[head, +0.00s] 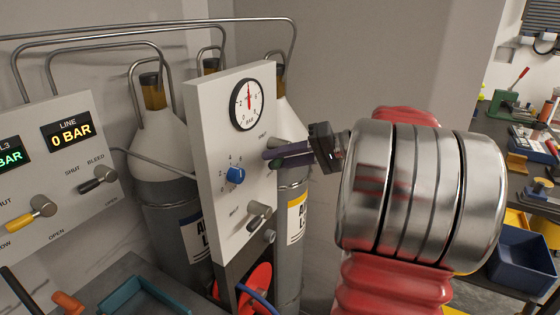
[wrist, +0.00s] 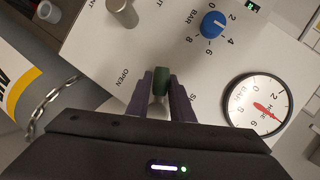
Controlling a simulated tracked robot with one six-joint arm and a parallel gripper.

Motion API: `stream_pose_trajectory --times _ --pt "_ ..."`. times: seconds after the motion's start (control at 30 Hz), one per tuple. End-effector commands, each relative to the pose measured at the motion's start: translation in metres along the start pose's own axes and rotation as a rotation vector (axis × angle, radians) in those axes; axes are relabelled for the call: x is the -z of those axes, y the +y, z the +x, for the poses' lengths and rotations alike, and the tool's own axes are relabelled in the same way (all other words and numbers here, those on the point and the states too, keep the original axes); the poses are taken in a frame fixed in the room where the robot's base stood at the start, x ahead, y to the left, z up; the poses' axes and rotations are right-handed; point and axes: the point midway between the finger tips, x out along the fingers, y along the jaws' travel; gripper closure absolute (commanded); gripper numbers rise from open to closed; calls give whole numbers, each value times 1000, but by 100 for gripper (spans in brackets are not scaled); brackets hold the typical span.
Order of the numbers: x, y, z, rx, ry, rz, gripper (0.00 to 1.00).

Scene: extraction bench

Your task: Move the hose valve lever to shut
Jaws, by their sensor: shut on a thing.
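The hose valve lever (wrist: 161,80) has a green handle and stands out from the white gauge panel (head: 211,120). In the wrist view it is between my two dark purple fingers, with an OPEN label to its left and a partly hidden label starting with S to its right. My gripper (head: 268,156) reaches the panel from the right in the head view and is shut on the lever. It shows in the wrist view (wrist: 160,88) too. In the head view my fingers hide the lever, and a SHUT label sits just above them.
A round gauge (head: 246,104) has its red needle near mid-scale. A blue knob (head: 235,175) and a grey lever (head: 259,216) are on the same panel. A red hose reel (head: 258,288) is below. Gas cylinders (head: 162,150) stand behind. A second panel (head: 60,170) is at left.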

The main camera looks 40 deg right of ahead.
Motion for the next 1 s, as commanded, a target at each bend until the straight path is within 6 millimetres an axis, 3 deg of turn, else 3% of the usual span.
stream_pose_trajectory --times 0.5,1.0 --pt "4 -13 -5 148 -70 357 100" --pt "5 -16 -6 175 -82 424 100"
